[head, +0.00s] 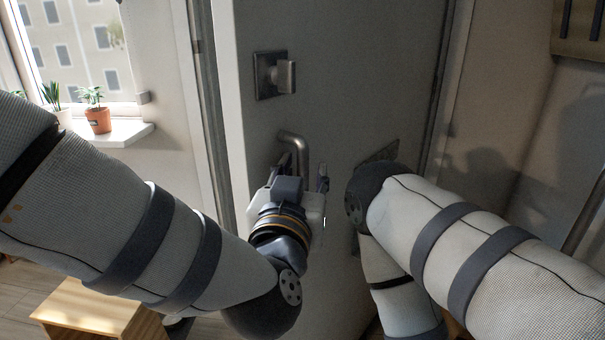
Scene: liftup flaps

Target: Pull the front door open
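The grey front door (350,60) fills the middle of the head view. Its pale side edge (228,110) shows beside the frame on the left, so it looks at least slightly ajar. A bent metal handle (293,141) sticks out of the door below a square lock plate with a knob (275,75). My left gripper (303,174) is at the handle, its fingers apart with the handle's lower part between or just behind them. Contact cannot be told. My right arm is bent in front of the door's right part; its gripper is not in view.
The door frame (202,90) stands at the left. Beyond it are a window sill (125,133) with potted plants (97,115) and a low wooden stool or table (85,312). A wall with a wooden rack (580,30) is at the right, near my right arm.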

